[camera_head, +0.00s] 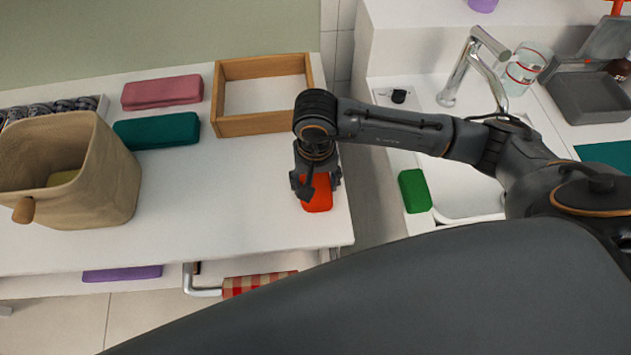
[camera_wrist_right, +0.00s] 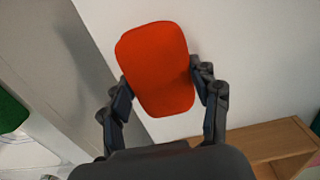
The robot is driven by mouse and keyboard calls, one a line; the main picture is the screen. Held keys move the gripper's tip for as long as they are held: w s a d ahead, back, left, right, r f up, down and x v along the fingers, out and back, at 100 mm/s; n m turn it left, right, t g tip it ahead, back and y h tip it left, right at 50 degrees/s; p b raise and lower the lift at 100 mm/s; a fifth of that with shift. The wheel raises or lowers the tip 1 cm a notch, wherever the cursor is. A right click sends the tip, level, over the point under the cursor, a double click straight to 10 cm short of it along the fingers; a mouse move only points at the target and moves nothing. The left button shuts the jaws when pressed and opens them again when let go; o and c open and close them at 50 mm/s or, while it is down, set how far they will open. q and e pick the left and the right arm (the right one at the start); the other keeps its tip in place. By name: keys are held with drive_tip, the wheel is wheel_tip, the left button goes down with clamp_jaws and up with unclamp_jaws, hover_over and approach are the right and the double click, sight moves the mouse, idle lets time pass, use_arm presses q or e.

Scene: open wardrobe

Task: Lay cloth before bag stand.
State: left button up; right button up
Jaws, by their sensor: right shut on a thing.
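An orange-red folded cloth or pad (camera_head: 317,194) is at the right end of the white table (camera_head: 250,190). My right gripper (camera_head: 316,186) is over it, pointing down. In the right wrist view the orange-red cloth (camera_wrist_right: 158,68) sits between the two fingers of the right gripper (camera_wrist_right: 168,97), which are shut on its sides. I cannot tell whether it touches the table. A beige bag-like container (camera_head: 112,185) with a wooden knob stands upright at the left. I cannot tell which thing is the bag stand. My left gripper is not in view.
An open wooden frame (camera_head: 264,125) lies behind my right gripper. Pink (camera_head: 162,92) and teal (camera_head: 157,131) pads lie left of it. A green pad (camera_head: 414,190) is by the sink, across a gap. A checked cloth (camera_head: 258,283) is below the table edge. The table's front middle is clear.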

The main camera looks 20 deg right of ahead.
drive_tip(key=shift+f, duration=0.5)
drive_tip(key=shift+f, duration=0.1)
drive_tip(key=shift+f, duration=0.1)
drive_tip(key=o, duration=0.8)
drive_tip(key=shift+o, duration=0.2)
